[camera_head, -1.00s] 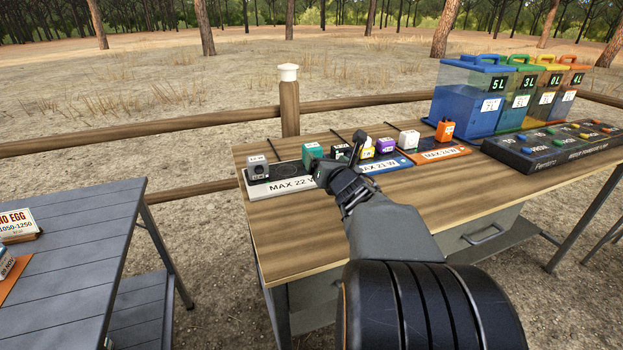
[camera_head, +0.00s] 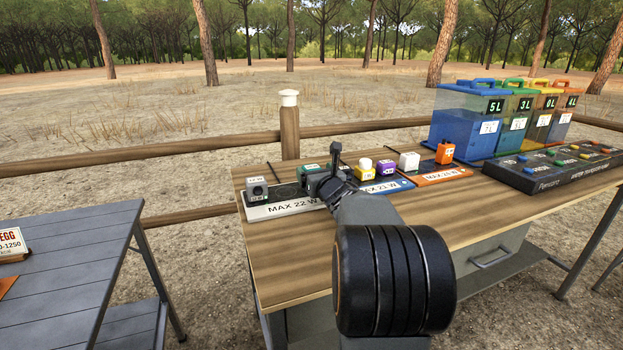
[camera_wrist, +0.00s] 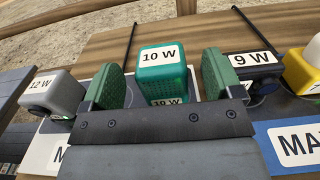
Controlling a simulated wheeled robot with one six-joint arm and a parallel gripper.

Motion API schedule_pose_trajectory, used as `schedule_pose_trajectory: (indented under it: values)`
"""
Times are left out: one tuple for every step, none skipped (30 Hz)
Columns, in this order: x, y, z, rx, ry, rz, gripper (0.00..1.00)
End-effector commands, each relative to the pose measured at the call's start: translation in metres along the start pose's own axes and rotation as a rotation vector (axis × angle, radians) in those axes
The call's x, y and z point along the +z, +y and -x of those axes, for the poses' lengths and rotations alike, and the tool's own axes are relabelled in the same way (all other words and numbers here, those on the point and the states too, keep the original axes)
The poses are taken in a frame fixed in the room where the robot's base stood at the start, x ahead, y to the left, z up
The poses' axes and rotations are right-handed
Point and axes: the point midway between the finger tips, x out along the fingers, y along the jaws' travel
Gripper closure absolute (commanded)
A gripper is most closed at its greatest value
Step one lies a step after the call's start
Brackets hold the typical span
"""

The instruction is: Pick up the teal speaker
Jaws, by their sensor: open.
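The teal speaker (camera_wrist: 162,72), a small cube labelled 10 W, stands on the white MAX 22 W mat (camera_head: 265,211). In the wrist view it lies between the two green finger pads of my gripper (camera_wrist: 160,80), with a gap on each side. My gripper is open around it and does not hold it. In the head view my gripper (camera_head: 320,178) covers most of the teal speaker (camera_head: 309,169); only a bit of its top shows.
A grey 12 W speaker (camera_wrist: 57,92) stands left of my gripper. Bare wood lies in front.

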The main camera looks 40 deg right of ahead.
Motion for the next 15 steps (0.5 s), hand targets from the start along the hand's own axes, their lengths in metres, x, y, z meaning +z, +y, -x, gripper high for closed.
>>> schedule_pose_trajectory:
  values:
    - [-0.003, 0.0, -0.008, 0.001, 0.002, -0.001, 0.15]
    - [-0.003, 0.001, -0.013, 0.001, 0.002, -0.001, 0.15]
    - [-0.004, 0.001, -0.018, 0.001, 0.002, -0.001, 0.15]
    - [-0.004, 0.001, -0.022, 0.001, 0.001, -0.001, 0.15]
    - [-0.004, 0.001, -0.026, 0.001, 0.002, -0.001, 0.15]
    - [-0.003, 0.0, -0.03, 0.001, 0.0, -0.001, 0.15]
    - [-0.003, 0.0, -0.033, 0.001, 0.001, -0.001, 0.15]
    - [-0.003, 0.0, -0.035, 0.0, 0.002, -0.001, 0.15]
    - [-0.003, 0.0, -0.037, 0.0, 0.001, -0.001, 0.15]
    - [-0.003, 0.0, -0.038, 0.0, 0.001, -0.001, 0.15]
    - [-0.003, 0.0, -0.039, 0.0, 0.001, -0.001, 0.15]
    - [-0.003, 0.0, -0.04, 0.0, 0.001, -0.001, 0.15]
    - [-0.003, 0.0, -0.04, -0.001, 0.001, -0.001, 0.15]
    - [-0.003, 0.0, -0.04, -0.001, 0.001, -0.001, 0.15]
    - [-0.003, 0.0, -0.04, -0.001, 0.001, -0.001, 0.15]
